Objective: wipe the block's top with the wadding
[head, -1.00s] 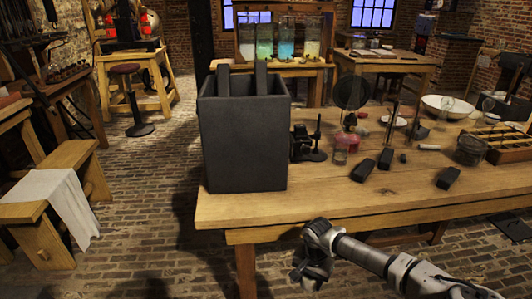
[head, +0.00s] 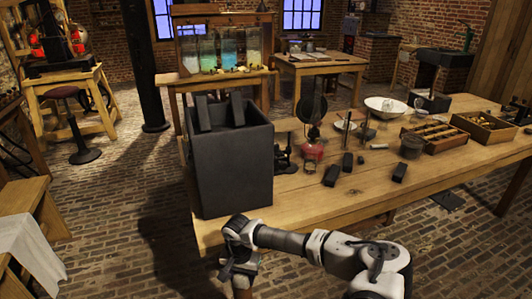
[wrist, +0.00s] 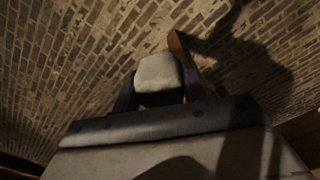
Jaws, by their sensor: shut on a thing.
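My gripper (head: 231,272) hangs low in front of the table's near left corner, fingers down. In the wrist view its fingers (wrist: 160,92) are shut on a pale, rounded wad, which looks like the wadding (wrist: 160,74). The wad is too small to make out in the head view. Small dark blocks lie on the table: one (head: 332,175) near the middle, one (head: 347,161) behind it, and one (head: 399,172) to the right. I cannot tell which is the task's block. My gripper is apart from all of them.
A large dark open box (head: 231,165) with upright slabs (head: 203,113) stands on the table's (head: 300,205) left end, just behind my gripper. A red-based glass (head: 312,151), a white bowl (head: 385,105) and wooden trays (head: 434,136) stand farther right. Brick floor lies open in front.

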